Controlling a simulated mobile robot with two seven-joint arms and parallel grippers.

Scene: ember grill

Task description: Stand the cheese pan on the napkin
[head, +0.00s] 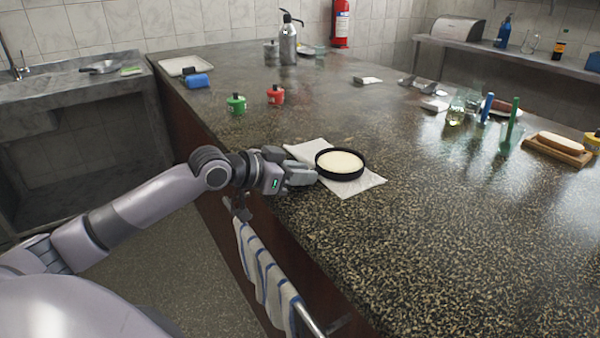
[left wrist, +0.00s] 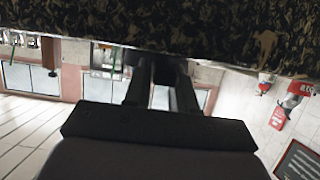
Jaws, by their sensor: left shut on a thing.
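The cheese pan (head: 340,163) is a round black pan with a pale cream filling. It is level over the white napkin (head: 360,186), which shows on several sides of it; whether its base touches the cloth I cannot tell. My left gripper (head: 310,176) is at the pan's left side, low over the napkin's left part, shut on the pan. The gripped part is hidden by the fingers in the head view. In the left wrist view the two fingers (left wrist: 163,80) reach toward the counter, with a dark shape between their tips. My right gripper is out of view.
The speckled counter (head: 430,240) is clear in front and to the right of the napkin. A green pot (head: 236,104) and a red pot (head: 275,95) stand behind it. A striped towel (head: 265,275) hangs on a rail at the counter's side.

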